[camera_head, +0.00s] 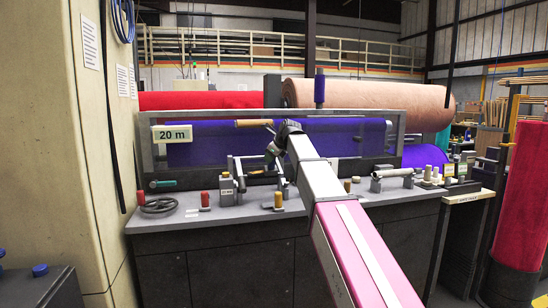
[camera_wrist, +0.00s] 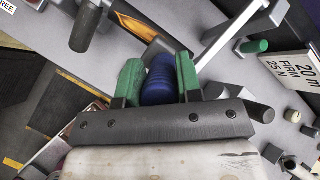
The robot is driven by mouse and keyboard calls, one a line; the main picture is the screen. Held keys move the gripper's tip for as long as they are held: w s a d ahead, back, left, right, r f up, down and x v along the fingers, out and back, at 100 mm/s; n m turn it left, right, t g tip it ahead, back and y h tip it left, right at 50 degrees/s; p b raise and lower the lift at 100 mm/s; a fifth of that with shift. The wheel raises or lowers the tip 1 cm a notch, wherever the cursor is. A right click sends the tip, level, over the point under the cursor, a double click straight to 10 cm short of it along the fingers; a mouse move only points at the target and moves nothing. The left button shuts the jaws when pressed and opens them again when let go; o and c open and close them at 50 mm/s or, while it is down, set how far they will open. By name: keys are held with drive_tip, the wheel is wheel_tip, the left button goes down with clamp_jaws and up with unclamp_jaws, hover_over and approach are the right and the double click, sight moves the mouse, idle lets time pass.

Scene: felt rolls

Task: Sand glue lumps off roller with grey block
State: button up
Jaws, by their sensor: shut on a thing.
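My gripper (camera_wrist: 159,72) has green fingers, shut on a dark blue ridged piece (camera_wrist: 158,84) between them. In the head view my gripper (camera_head: 274,152) is above the left-middle of the bench, partly hidden by my arm. A grey roller (camera_head: 394,173) lies level on a stand to the right of my arm. A tan cylinder (camera_head: 253,123) lies level beside my wrist, against the purple felt. I cannot make out the grey block or any glue lumps. I cannot tell whether the blue piece touches anything below it.
A framed purple felt panel (camera_head: 350,138) stands behind. A sign (camera_wrist: 297,72) and a green-ended cylinder (camera_wrist: 253,46) show in the wrist view.

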drive_tip(key=shift+s+a, duration=0.2)
drive_tip(key=shift+a, duration=0.6)
drive_tip(key=shift+a, duration=0.1)
drive_tip(key=shift+s+a, duration=0.25)
drive_tip(key=shift+a, duration=0.5)
drive_tip(key=shift+s+a, duration=0.25)
drive_tip(key=shift+a, duration=0.5)
drive_tip(key=a, duration=0.3)
drive_tip(key=shift+s, duration=0.4)
drive_tip(key=shift+d, duration=0.25)
